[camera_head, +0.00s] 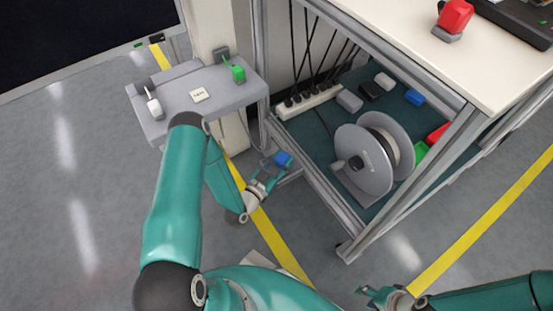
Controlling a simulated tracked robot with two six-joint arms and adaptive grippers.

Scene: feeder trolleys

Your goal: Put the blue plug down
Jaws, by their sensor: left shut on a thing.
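The blue plug (284,158) is in the head view, just outside the near left side of the trolley frame. My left gripper (272,170) is shut on it and holds it beside the lower shelf's frame. The fingers hide part of the plug. I cannot tell whether it touches the frame. My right gripper (376,296) is at the bottom edge of the view, apart from the trolley. Its fingers are partly cut off, and I cannot tell whether they are open or shut.
The trolley's lower shelf (315,143) holds a cable reel (365,160), a power strip (308,100) and several small blocks. A grey side ledge (180,100) carries a green-handled part (236,72) and a white one (154,106). A red item (454,16) stands on the trolley top.

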